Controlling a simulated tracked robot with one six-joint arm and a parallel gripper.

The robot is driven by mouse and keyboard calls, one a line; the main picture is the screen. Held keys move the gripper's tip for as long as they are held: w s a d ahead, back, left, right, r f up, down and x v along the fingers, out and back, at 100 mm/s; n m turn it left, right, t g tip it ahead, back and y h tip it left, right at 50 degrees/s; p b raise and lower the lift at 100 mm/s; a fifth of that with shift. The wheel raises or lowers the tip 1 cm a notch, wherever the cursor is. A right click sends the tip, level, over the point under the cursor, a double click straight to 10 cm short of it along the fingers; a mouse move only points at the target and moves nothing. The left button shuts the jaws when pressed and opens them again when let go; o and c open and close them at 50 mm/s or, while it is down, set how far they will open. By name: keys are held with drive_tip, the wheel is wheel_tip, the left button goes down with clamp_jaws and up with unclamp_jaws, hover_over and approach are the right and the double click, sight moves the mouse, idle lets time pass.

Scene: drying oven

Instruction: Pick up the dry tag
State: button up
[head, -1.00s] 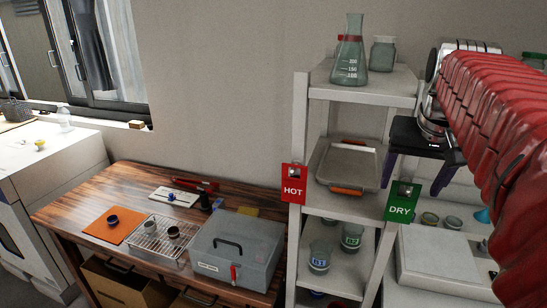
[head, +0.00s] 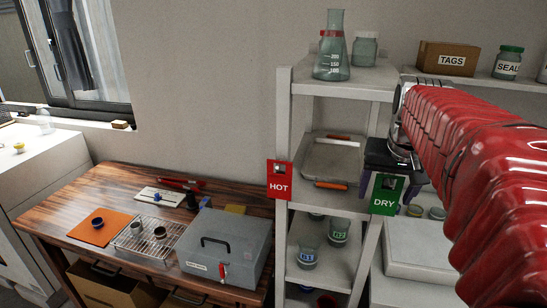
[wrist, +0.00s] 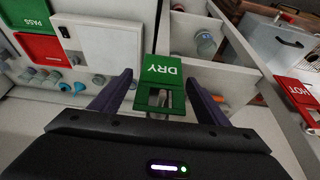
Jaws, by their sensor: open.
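The green DRY tag (head: 387,193) hangs on the right front post of the shelf rack in the head view. It also shows in the wrist view (wrist: 160,76), with its hook cut-out toward my gripper. In the wrist view my gripper (wrist: 160,88) is open, with one purple finger on each side of the tag and a gap on both sides. I cannot tell how far the fingertips are from the post.
A red HOT tag (head: 280,180) hangs on the left post. The rack (head: 335,203) holds a tray (head: 333,158), jars and a flask (head: 333,50). A wooden bench (head: 75,190) with a grey box (head: 226,246) stands left. A TAGS box (head: 448,58) sits on the upper right shelf.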

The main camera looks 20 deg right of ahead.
drive_tip(key=shift+w+d+f, duration=0.1)
drive_tip(key=shift+f, duration=0.25)
drive_tip(key=shift+c, duration=0.2)
drive_tip(key=c, duration=1.1)
